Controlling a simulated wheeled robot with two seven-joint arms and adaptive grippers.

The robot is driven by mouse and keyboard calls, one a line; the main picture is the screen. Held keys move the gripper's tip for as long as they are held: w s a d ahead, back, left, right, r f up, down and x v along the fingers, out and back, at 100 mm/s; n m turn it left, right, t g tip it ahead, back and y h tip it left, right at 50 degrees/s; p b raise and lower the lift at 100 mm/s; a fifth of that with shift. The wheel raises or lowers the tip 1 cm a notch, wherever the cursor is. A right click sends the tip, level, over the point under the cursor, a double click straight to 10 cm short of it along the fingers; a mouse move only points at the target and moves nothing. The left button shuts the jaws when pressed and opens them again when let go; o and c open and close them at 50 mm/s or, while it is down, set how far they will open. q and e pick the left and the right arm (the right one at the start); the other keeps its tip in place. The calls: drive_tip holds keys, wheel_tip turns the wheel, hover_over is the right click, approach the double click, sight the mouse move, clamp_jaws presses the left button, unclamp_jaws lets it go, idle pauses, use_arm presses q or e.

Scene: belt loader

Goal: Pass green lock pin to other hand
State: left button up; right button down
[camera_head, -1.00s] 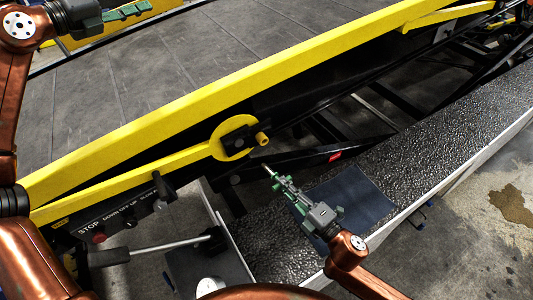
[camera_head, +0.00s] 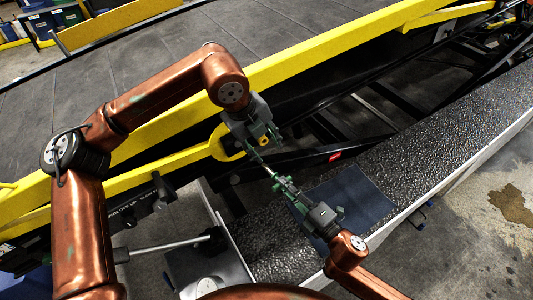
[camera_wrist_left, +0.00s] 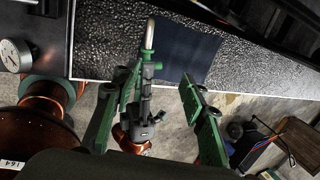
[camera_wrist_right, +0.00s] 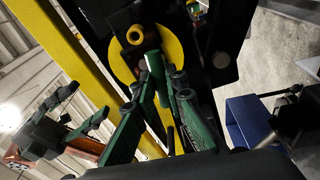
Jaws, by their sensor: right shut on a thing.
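The green lock pin (camera_wrist_right: 156,76) is clamped between the fingers of my right gripper (camera_head: 280,183) and points up and left. Its pale tip (camera_wrist_left: 149,35) shows in the left wrist view. My left gripper (camera_head: 261,154) is just above the pin's tip in the head view, fingers pointing down toward it. In the left wrist view its two green fingers (camera_wrist_left: 160,82) are spread apart, with the pin and right gripper seen between them; whether the pin lies at their depth I cannot tell. The left gripper also shows at the left of the right wrist view (camera_wrist_right: 75,125).
The yellow rail (camera_head: 330,52) of the belt loader runs behind the left gripper, with a yellow round plate and knob (camera_wrist_right: 134,36) close by. A dark blue mat (camera_head: 355,194) lies on the textured ledge (camera_head: 430,135). A lever (camera_head: 165,247) is at lower left.

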sight(276, 175)
use_arm(q)
drive_tip(key=shift+n+y, duration=0.3)
drive_tip(key=shift+n, duration=0.2)
drive_tip(key=x, duration=0.4)
drive_tip(key=s+x, duration=0.1)
drive_tip(key=x, duration=0.8)
drive_tip(key=shift+s+a+f, duration=0.2)
drive_tip(key=shift+s+f, duration=0.1)
drive_tip(key=shift+f, duration=0.2)
drive_tip(key=shift+c, duration=0.5)
drive_tip(key=shift+r, duration=0.1)
clamp_jaws()
use_arm(e)
drive_tip(key=shift+a, duration=0.1)
drive_tip(key=c, duration=1.9)
unclamp_jaws()
